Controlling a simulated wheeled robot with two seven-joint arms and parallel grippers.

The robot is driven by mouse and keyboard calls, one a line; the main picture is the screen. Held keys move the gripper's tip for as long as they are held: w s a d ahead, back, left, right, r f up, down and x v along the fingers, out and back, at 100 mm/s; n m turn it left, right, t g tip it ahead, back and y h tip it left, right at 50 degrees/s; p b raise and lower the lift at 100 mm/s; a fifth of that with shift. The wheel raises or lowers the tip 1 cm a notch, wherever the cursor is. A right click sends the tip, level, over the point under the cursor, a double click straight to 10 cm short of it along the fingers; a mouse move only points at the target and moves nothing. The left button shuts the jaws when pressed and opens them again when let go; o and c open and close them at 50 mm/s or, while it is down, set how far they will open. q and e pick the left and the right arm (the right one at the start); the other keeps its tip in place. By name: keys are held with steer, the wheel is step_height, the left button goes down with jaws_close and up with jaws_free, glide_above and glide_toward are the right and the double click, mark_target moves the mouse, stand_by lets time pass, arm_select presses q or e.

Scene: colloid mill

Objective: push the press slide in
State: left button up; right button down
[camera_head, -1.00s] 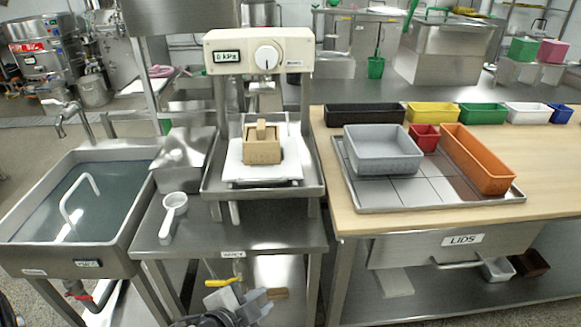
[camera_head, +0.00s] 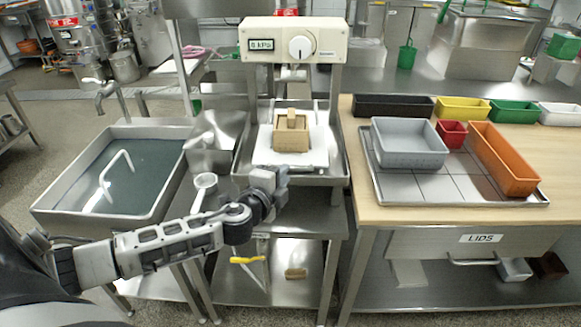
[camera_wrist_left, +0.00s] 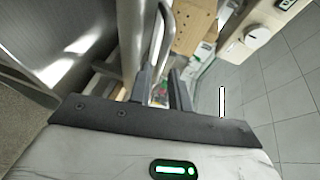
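The press slide (camera_head: 318,155) is a white plate in the steel press tray, sticking out toward me under the press head (camera_head: 293,40). A wooden mould (camera_head: 292,140) with a block on top sits on it. My left gripper (camera_head: 277,180) is in front of the tray's left front edge and covers part of it. In the wrist view the two dark fingers (camera_wrist_left: 162,88) stand apart with nothing clearly between them, and the wooden mould (camera_wrist_left: 192,25) shows beyond them. I cannot tell whether the fingers touch the slide. My right gripper is not in view.
A water-filled sink (camera_head: 125,175) is left of the press. A white ladle (camera_head: 204,182) lies beside my left forearm. On the right, a wooden counter (camera_head: 365,205) holds a grey tub (camera_head: 408,150) and several coloured bins.

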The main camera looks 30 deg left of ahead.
arm_select(q)
steer(key=x, duration=0.5)
